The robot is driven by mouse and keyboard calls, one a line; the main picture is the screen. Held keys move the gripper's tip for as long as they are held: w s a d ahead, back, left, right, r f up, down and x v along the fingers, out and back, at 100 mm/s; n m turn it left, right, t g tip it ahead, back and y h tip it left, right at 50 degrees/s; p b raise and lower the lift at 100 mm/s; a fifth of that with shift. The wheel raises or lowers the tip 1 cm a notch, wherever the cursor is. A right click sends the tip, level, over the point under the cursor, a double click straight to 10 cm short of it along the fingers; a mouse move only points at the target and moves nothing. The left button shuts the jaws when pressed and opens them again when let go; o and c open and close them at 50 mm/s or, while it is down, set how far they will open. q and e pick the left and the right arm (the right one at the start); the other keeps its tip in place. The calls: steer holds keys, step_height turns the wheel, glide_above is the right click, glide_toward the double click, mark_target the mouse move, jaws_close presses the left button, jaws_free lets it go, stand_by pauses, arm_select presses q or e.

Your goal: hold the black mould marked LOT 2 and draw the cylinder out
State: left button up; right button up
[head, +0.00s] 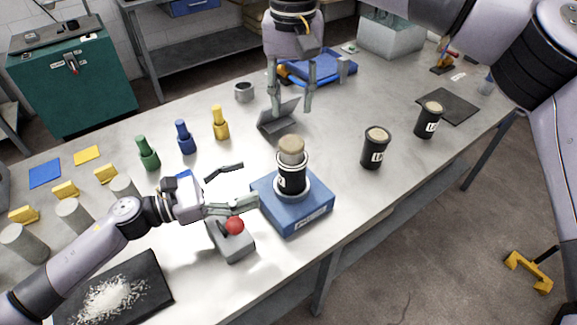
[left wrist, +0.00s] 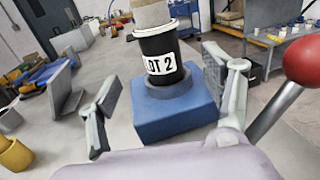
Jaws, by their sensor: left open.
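The black mould marked LOT 2 (head: 292,182) stands upright on a blue block (head: 300,216). A tan-grey cylinder (head: 291,149) sticks up out of its top. In the left wrist view the mould (left wrist: 160,58) shows its LOT 2 label, with the cylinder (left wrist: 150,14) cut off by the top edge. My left gripper (head: 249,183) is open and empty, left of the mould. In the left wrist view its fingers (left wrist: 168,108) are spread to either side of the mould, short of it. My right gripper (head: 290,100) is open and empty, fingers down, behind the mould.
A lever with a red knob (head: 235,226) stands close to my left gripper. Two other filled black moulds (head: 375,153) (head: 427,124) stand to the right. A grey angled plate (head: 279,118) is by my right gripper.

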mark_target(291, 167)
arm_select(q)
steer(key=x, duration=1.1)
steer(key=shift+d, duration=0.1)
steer(key=shift+c, duration=0.5)
